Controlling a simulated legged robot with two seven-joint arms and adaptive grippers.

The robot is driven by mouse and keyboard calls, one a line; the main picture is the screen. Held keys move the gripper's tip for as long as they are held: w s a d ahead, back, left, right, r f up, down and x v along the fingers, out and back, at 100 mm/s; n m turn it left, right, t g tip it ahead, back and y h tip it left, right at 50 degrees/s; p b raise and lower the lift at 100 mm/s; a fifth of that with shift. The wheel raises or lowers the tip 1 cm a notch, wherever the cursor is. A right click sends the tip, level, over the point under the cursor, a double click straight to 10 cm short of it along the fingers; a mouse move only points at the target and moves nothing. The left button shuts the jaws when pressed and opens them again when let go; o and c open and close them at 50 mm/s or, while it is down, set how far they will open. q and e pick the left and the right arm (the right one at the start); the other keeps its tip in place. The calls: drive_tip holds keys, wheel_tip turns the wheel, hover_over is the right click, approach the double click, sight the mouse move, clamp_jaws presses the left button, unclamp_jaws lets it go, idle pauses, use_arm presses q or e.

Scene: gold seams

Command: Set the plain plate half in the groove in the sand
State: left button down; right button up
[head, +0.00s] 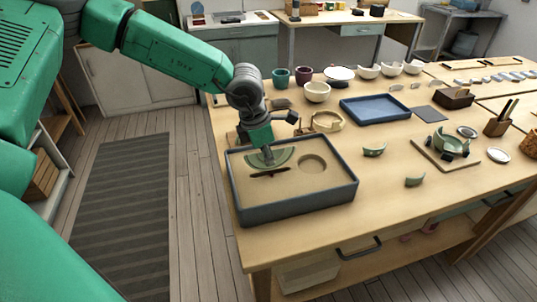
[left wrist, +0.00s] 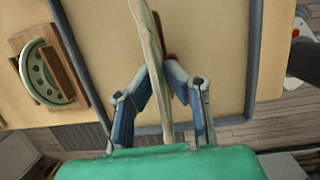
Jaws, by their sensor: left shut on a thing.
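The plain plate half (head: 284,156) is pale green and stands on edge in the head view. My left gripper (head: 267,153) points down and is shut on it; in the left wrist view the plate half (left wrist: 148,50) shows edge-on between the blue-grey fingers. The sand (head: 300,186) fills a dark grey tray (head: 300,209). The groove (head: 270,173) is a dark slot in the sand, just in front of and below the plate half. I cannot tell whether the plate half's lower edge touches the sand. My right gripper is in neither view.
A round hollow (head: 312,163) lies in the sand to the right. A blue tray (head: 375,109), a cream ring-shaped piece (head: 328,122) and green shards (head: 374,150) (head: 415,181) lie around on the table. Cups and bowls (head: 317,92) stand behind. The table's front right is mostly clear.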

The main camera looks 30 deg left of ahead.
use_arm(q)
drive_tip(key=shift+f, duration=0.25)
idle(0.7)
drive_tip(key=shift+p, duration=0.45)
drive_tip(key=shift+p, duration=0.4)
idle(0.4)
drive_tip(key=shift+p, duration=0.5)
drive_tip(key=shift+p, duration=0.55)
idle(0.5)
drive_tip(key=shift+p, duration=0.3)
drive_tip(key=shift+f, duration=0.85)
idle(0.8)
